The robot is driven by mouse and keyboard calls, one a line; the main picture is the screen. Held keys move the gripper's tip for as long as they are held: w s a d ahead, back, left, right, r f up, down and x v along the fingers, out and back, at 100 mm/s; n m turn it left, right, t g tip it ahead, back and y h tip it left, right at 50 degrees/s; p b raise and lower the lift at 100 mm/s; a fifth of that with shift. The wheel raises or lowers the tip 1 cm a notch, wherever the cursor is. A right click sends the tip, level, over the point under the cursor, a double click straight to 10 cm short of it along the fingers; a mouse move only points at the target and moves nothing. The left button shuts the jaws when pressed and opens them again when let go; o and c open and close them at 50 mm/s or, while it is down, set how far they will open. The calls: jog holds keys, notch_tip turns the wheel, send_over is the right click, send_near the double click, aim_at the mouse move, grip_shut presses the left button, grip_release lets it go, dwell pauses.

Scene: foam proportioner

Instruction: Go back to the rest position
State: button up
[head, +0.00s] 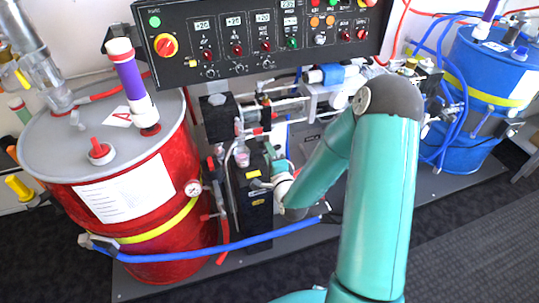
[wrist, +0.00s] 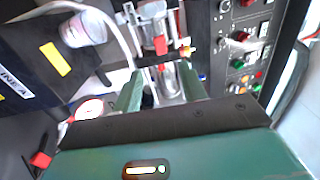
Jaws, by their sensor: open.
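My teal arm reaches from the bottom of the head view toward the machinery between the two drums. My gripper (wrist: 158,85) shows in the wrist view with its two teal fingers apart and nothing seen between them. The fingers point toward metal fittings and a clear tube.
A red drum (head: 122,190) stands at the left and a blue drum (head: 495,65) at the right. A black control panel (head: 262,40) hangs above the pump machinery (head: 250,160). A blue hose (head: 220,247) crosses low in front. Dark floor is clear at right.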

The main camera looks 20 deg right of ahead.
jog(key=s+a+r+n+g, duration=0.1)
jog(key=s+r+n+g, duration=0.25)
jog(key=r+n, duration=0.3)
jog(key=s+a+r+n+g, duration=0.25)
jog(key=r+n+g, duration=0.2)
jog(key=r, duration=0.25)
jog(key=s+a+r+n+g, duration=0.1)
jog(key=s+r+n+g, duration=0.1)
jog(key=s, duration=0.9)
jog(key=s+a+r+n+g, duration=0.1)
jog(key=s+r+n, duration=0.4)
jog(key=s, duration=0.6)
jog(key=shift+r+g, duration=0.6)
jog(key=shift+r, duration=0.35)
